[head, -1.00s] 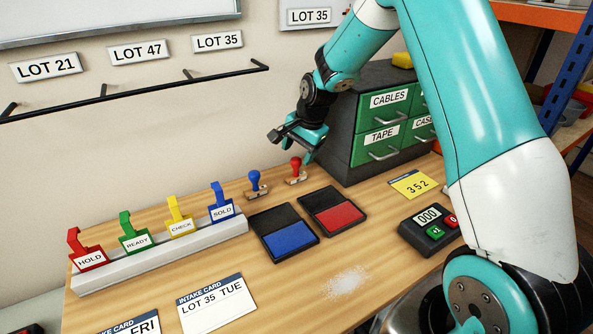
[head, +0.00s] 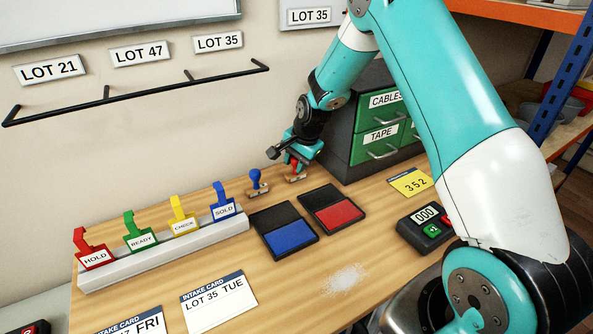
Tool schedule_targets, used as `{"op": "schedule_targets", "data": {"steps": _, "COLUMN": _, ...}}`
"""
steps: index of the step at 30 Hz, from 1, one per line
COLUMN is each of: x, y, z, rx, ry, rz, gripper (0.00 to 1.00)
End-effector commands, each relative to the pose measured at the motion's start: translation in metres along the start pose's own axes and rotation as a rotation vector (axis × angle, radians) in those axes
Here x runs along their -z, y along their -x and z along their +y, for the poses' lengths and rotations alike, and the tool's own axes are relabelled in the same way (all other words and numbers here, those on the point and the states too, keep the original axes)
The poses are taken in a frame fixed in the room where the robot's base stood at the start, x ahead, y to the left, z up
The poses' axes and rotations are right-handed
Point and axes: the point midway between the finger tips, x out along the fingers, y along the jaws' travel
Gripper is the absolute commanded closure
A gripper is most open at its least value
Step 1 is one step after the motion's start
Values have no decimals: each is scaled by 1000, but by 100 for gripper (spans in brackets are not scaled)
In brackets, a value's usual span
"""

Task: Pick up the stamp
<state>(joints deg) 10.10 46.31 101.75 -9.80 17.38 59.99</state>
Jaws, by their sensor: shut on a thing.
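Two stamps stand on the wooden table near the wall. The red-handled stamp (head: 295,176) is upright, with my gripper (head: 292,161) lowered around its handle. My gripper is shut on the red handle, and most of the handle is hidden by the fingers. The stamp's wooden base shows below them, at table level. The blue-handled stamp (head: 257,181) stands just to the left, upright and apart from my gripper.
An open blue ink pad (head: 289,237) and an open red ink pad (head: 339,214) lie in front of the stamps. A drawer cabinet (head: 340,140) stands close on the right. A rack (head: 165,255) with several coloured tags is at left. White powder (head: 346,279) lies on the table.

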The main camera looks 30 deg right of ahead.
Motion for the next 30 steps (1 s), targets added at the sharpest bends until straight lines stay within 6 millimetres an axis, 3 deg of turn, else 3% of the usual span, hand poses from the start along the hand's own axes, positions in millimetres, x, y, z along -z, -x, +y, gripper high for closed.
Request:
{"op": "schedule_targets", "data": {"steps": 8, "x": 0, "y": 5, "z": -2, "rx": 2, "ry": 1, "rz": 1, "gripper": 92}}
{"op": "schedule_targets", "data": {"steps": 21, "x": 0, "y": 81, "z": -26, "rx": 4, "ry": 1, "rz": 1, "gripper": 92}}
{"op": "schedule_targets", "data": {"steps": 30, "x": 0, "y": 96, "z": -29, "rx": -1, "ry": 0, "rz": -1, "gripper": 92}}
